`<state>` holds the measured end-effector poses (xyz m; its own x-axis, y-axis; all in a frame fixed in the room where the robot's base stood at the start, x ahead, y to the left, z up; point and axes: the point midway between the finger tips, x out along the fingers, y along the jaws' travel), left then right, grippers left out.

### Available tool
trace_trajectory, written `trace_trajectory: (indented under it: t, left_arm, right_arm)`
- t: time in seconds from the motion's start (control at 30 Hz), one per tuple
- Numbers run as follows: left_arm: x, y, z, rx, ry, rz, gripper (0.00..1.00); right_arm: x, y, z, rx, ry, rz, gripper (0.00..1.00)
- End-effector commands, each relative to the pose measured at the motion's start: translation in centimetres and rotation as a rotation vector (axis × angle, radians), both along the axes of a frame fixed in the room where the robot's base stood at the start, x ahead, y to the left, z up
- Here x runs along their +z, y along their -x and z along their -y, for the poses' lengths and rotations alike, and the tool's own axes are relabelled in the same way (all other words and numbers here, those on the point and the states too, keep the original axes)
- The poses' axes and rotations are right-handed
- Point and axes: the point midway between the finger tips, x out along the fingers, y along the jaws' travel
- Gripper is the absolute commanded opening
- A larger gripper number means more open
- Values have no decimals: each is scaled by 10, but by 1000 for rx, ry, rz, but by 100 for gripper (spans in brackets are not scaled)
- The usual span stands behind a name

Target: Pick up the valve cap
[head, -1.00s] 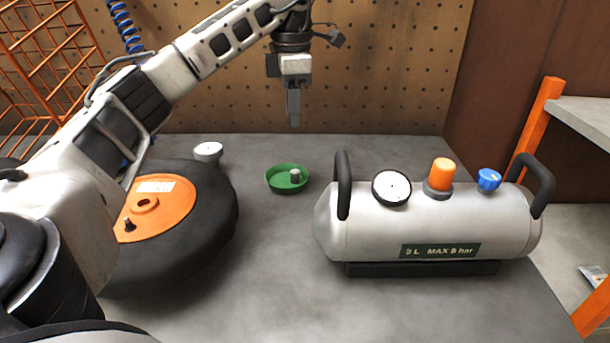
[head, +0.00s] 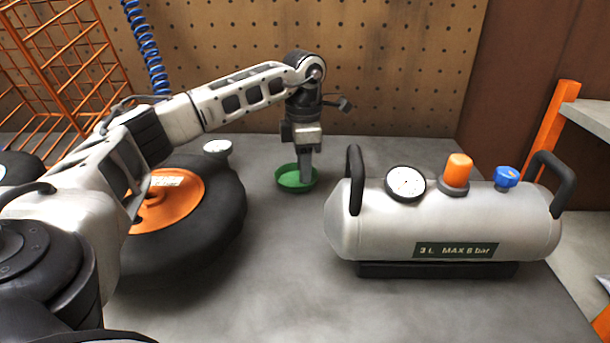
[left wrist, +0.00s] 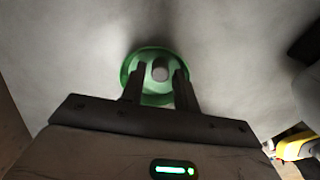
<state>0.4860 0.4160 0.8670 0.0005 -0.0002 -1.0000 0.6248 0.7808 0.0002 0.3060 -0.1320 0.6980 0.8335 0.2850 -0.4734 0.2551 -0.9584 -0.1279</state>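The valve cap (left wrist: 160,71), a small grey cylinder, stands in a round green dish (head: 290,184) on the grey bench. The dish also shows in the left wrist view (left wrist: 127,66). In the head view the cap is hidden behind my left gripper (head: 305,178), which points down at the dish. In the left wrist view the two fingers of the left gripper (left wrist: 160,84) are apart, one on each side of the cap, with gaps between them and it. I cannot tell how high the fingertips are above the dish floor. My right gripper is out of view.
A black wheel with an orange hub (head: 180,205) lies left of the dish, with a small white cup-like object (head: 217,147) behind it. A silver air tank (head: 450,225) with black handles stands to the right. The bench front between them is clear.

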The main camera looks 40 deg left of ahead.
Motion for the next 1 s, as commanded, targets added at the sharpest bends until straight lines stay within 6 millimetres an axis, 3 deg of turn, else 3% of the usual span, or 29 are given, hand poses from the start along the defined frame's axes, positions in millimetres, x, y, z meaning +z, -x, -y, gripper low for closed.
trace_trajectory:
  t: [0.17,0.27,0.73,1.0]
  left_arm:
    - [0,0,0,0,0,0,28]
    - [0,0,0,0,0,0,0]
    - [4,0,0,0,0,0,0]
    - [37,2,0,0,0,2,0]
  right_arm:
    - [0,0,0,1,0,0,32]
    - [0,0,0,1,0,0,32]
    - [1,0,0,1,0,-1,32]
    - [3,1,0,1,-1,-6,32]
